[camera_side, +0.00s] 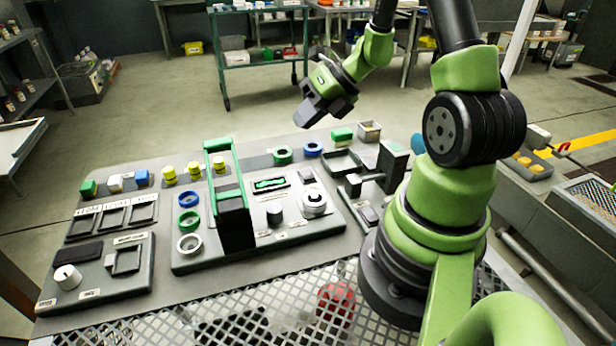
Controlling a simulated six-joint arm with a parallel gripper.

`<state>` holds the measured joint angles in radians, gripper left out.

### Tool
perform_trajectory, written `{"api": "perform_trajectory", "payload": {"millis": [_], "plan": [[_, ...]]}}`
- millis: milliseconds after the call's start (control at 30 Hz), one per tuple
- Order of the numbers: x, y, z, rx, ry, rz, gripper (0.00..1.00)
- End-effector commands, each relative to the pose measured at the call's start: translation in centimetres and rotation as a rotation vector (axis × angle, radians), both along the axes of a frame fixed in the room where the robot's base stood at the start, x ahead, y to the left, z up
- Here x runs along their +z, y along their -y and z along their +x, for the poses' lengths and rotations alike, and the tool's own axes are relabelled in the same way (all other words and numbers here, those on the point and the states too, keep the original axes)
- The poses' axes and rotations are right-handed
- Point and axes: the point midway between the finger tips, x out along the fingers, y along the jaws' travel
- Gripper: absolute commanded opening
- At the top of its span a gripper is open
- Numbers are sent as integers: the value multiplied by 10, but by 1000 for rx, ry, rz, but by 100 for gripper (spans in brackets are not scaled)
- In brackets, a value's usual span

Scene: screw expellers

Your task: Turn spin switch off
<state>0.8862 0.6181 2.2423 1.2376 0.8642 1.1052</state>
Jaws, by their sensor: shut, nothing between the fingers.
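My gripper (311,108) is in the air above the back edge of the work board, pointing down and to the left. It is shut and holds nothing, well apart from every control. A white round knob (68,276) with a dark pointer mark sits on the dark panel at the front left. Another round dial (314,203), pale with a dark top, sits on the middle grey panel. No readable label shows which of these is the spin switch, and I cannot tell their settings.
A tall green-and-black handle frame (229,195) stands up from the middle panel. Coloured cubes, yellow cylinders (194,170) and rings lie around it. A small dark fixture (392,165) stands at the right near my arm's base. The air above the left panels is clear.

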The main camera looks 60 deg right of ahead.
Motion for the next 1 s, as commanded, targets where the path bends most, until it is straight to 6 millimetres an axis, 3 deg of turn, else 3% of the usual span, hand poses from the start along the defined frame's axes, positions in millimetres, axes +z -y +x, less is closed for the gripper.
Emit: {"api": "perform_trajectory", "payload": {"millis": [533, 1000], "plan": [[-10, 2, -1, -33, -10, 23, 0], [-70, -3, -7, -32, -13, 23, 0]]}}
